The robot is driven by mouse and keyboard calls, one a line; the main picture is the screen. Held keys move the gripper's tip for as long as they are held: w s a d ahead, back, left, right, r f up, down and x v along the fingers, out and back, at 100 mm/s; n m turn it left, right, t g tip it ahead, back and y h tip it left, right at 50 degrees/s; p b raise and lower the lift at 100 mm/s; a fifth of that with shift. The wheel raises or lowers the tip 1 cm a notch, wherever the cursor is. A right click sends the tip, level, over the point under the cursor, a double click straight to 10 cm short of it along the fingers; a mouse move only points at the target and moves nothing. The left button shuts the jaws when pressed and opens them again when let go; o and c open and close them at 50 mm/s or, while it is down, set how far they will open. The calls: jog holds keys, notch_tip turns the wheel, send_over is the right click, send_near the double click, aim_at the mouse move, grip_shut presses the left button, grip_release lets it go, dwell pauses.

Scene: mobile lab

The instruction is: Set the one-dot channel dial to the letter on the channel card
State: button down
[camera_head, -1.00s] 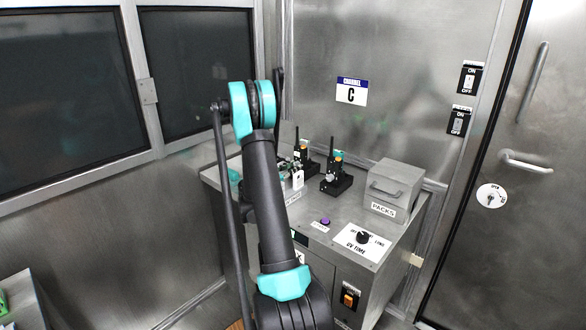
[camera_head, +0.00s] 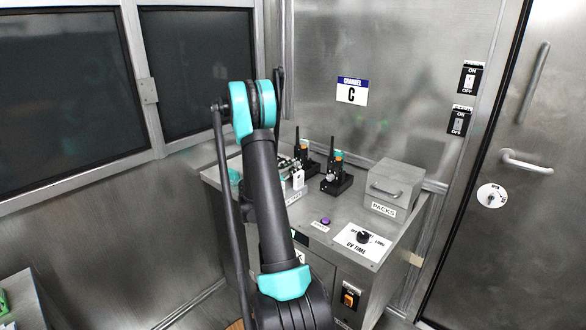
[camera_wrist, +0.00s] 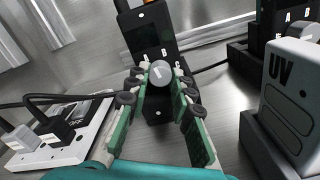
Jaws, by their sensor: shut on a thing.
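My gripper (camera_wrist: 162,78) is shut on this dial, one finger on each side. A short white mark shows on the dial's top; which letter it points to I cannot tell. Small white letters stand on the base beyond the dial, partly hidden by it and the fingers. In the head view, my arm partly hides this left radio (camera_head: 304,153).
A second radio on a black base (camera_head: 337,182) stands to the right. A white UV unit (camera_wrist: 292,95) in a dark holder is close on the right in the wrist view. A power strip with plugs (camera_wrist: 60,140) lies at left. The PACKS box (camera_head: 393,186) stands farther right.

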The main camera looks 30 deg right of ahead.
jog(key=shift+m, duration=0.8)
jog(key=c, duration=1.3)
grip_release()
jog(key=shift+v, duration=4)
